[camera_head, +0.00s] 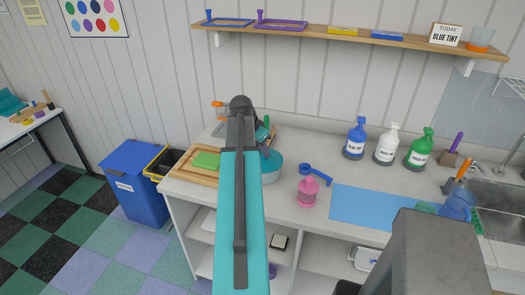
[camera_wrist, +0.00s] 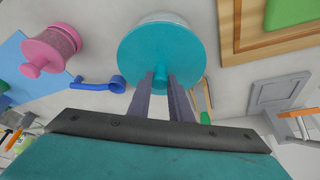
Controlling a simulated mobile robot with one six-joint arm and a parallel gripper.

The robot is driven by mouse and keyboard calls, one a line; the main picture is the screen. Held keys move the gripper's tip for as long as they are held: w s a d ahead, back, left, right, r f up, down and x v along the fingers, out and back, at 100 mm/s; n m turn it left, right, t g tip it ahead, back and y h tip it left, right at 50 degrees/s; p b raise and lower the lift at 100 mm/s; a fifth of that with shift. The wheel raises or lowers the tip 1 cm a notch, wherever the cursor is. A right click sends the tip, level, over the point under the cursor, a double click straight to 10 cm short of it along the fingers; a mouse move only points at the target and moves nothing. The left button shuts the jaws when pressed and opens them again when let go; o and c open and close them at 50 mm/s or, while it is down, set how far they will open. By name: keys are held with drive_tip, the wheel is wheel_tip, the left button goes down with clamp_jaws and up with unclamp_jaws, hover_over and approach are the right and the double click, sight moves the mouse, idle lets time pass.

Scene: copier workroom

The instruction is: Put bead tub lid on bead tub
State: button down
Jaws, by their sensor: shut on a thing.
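The bead tub lid is a round teal disc with a small knob (camera_wrist: 155,42). My gripper (camera_wrist: 162,82) is shut on the knob, one finger on each side. In the head view the lid (camera_head: 272,160) shows at the right edge of my arm, which hides its left part. The bead tub (camera_head: 271,178), pale grey and round, stands on the counter directly below the lid. In the wrist view only a pale strip of the tub (camera_wrist: 160,16) shows past the lid's far edge. The lid looks level and over the tub; I cannot tell whether it rests on the rim.
A pink lidded jar (camera_head: 307,192) and a blue scoop (camera_head: 316,169) lie close to the tub's right. A wooden tray with a green block (camera_head: 206,160) is to its left. Blue, white and green pump bottles (camera_head: 386,147) stand behind a blue mat (camera_head: 372,207).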

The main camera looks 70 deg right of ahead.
drive_tip(key=shift+f+b, duration=0.3)
drive_tip(key=shift+f, duration=0.25)
idle(0.5)
drive_tip(key=c, duration=1.2)
unclamp_jaws()
drive_tip(key=shift+r, duration=0.1)
drive_tip(key=b+v, duration=0.3)
drive_tip(key=v, duration=1)
drive_tip(key=shift+r+b, duration=0.3)
drive_tip(key=shift+a, duration=0.15)
